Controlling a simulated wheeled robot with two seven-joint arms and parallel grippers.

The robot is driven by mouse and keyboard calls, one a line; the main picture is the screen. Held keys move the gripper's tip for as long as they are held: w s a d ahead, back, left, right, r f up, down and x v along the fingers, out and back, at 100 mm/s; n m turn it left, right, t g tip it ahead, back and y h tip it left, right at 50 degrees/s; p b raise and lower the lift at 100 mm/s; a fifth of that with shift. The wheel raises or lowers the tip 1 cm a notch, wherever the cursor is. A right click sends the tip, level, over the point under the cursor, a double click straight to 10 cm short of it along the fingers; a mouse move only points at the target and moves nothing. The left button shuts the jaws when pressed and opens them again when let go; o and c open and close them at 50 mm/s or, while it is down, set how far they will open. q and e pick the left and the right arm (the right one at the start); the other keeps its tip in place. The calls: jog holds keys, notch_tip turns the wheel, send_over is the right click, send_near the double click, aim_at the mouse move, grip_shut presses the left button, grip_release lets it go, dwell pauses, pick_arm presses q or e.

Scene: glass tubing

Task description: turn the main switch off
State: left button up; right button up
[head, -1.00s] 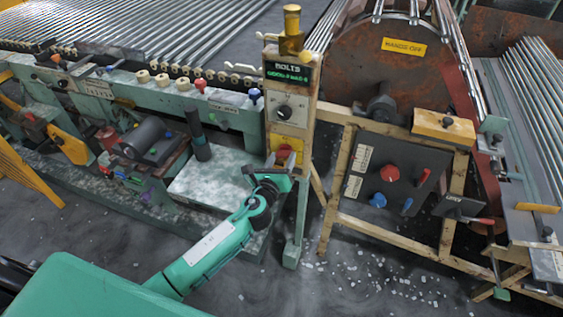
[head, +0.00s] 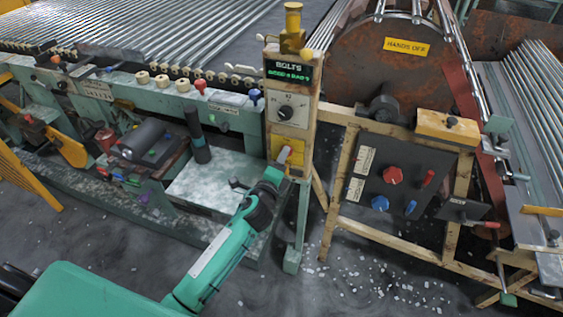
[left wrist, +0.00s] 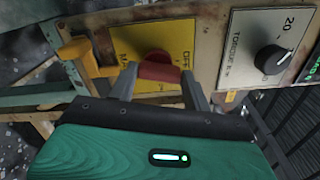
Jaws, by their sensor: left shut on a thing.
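The main switch shows in the left wrist view as a red handle (left wrist: 158,68) on a yellow plate (left wrist: 123,42), with OFF lettered at the right of the plate. My left gripper (left wrist: 160,78) has one finger on each side of the red handle and is shut on it. In the head view the yellow plate (head: 291,148) sits low on the cream control post, and my left gripper (head: 277,168) is against it, hiding most of the handle. My right gripper is not in view.
Above the plate are a selector knob (head: 286,112) and a lit display (head: 289,71). The torque knob (left wrist: 270,60) is right of the plate in the wrist view. A dark panel (head: 385,175) with red and blue controls stands to the right. A pale slab (head: 215,180) lies left.

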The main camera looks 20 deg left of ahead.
pick_arm(q)
jog(key=shift+a+n, duration=0.1)
jog(key=shift+n, duration=1.4)
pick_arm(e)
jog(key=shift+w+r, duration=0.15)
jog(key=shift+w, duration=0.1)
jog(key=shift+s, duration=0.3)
pick_arm(q)
jog(key=o, duration=1)
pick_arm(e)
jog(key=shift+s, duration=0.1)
pick_arm(q)
jog(key=shift+s+a+b, duration=0.2)
jog(key=shift+s+b, duration=0.5)
jog(key=shift+s, duration=6.2)
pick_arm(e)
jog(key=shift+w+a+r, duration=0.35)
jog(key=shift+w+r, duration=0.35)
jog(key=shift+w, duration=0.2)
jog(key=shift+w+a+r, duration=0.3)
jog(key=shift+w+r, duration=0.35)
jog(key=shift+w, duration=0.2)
pick_arm(q)
jog(key=shift+f, duration=0.1)
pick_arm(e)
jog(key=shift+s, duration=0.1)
